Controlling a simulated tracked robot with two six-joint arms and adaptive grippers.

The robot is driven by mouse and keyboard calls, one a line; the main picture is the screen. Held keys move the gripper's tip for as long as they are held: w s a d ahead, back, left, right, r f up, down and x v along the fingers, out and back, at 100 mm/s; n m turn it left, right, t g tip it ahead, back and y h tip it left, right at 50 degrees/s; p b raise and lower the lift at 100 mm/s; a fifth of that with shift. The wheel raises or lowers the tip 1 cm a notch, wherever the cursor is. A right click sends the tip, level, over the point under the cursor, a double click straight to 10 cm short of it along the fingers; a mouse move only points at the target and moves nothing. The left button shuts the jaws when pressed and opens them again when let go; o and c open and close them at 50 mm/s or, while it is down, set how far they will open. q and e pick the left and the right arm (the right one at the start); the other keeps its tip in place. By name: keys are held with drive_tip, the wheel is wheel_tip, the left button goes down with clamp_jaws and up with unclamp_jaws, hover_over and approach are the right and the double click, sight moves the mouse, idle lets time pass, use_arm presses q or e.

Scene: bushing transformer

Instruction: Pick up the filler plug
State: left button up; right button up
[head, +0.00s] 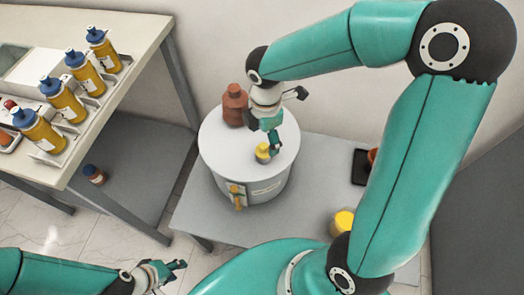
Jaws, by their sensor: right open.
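The grey-white round transformer tank (216,150) stands on the low grey table. A small yellow cap, which looks like the filler plug (262,153), sits on its lid toward the front. My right gripper (272,140) points down over the lid, its fingers beside and just above the yellow plug. It is open, and the plug is not visibly gripped. Whether a finger touches the plug is too small to tell. My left gripper (174,270) is low at the left, away from the tank, and its jaw state is unclear.
A reddish-brown bushing (235,105) stands on the lid behind my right gripper. A yellow tap (238,196) is on the tank's front. Another yellow object (342,222) is at the low table's right. Several blue-capped yellow bottles (62,100) stand on the left bench.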

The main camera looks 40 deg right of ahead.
sight(263, 145)
drive_tip(key=f, duration=0.4)
drive_tip(key=shift+a, duration=0.25)
drive_tip(key=c, duration=1.1)
drive_tip(key=shift+c, duration=0.2)
